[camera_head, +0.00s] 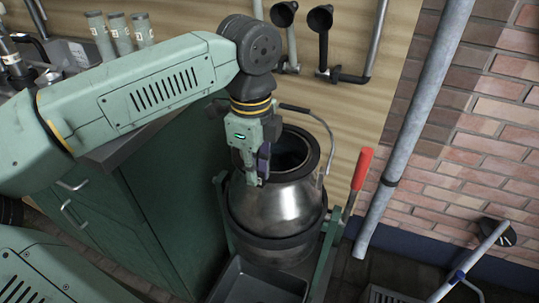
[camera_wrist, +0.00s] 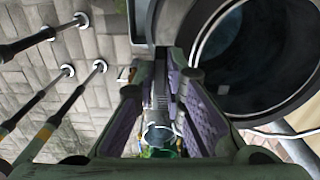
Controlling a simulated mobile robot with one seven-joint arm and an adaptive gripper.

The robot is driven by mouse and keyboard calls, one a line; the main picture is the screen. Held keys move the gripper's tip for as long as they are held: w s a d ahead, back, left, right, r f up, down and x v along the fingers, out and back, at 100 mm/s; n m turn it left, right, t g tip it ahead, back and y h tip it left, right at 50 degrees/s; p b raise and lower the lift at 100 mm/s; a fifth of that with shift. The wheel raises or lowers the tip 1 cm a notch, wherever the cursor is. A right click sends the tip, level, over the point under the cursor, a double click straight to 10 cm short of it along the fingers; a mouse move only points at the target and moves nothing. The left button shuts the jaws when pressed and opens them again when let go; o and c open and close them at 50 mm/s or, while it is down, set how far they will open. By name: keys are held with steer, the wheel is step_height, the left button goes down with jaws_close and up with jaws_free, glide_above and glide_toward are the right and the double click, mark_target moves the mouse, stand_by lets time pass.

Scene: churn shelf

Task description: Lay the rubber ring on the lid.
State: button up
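A steel churn (camera_head: 277,207) stands upright with its round mouth open. A thick black band (camera_head: 313,143) runs round the mouth; I cannot tell whether it is the rubber ring or a fixed rim. The dark rim (camera_wrist: 255,108) fills the upper right of the wrist view. My gripper (camera_head: 257,180) points down beside the left of the mouth. In the wrist view my gripper (camera_wrist: 163,68) has its purple-padded fingers apart, with no held thing visible between them. I cannot pick out a separate lid or loose ring.
A green frame with a red-handled lever (camera_head: 362,168) surrounds the churn. A dark tray (camera_head: 258,284) is in front. A green cabinet (camera_head: 165,210) stands left, and a grey pipe (camera_head: 415,120) slants at right. Black funnel-shaped fittings (camera_head: 320,18) hang on the wall behind.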

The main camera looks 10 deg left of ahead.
jaws_close()
steer(key=shift+r, duration=0.1)
steer(key=shift+r+p, duration=1.6)
steer(key=shift+r, duration=1.35)
steer(key=shift+f, duration=0.1)
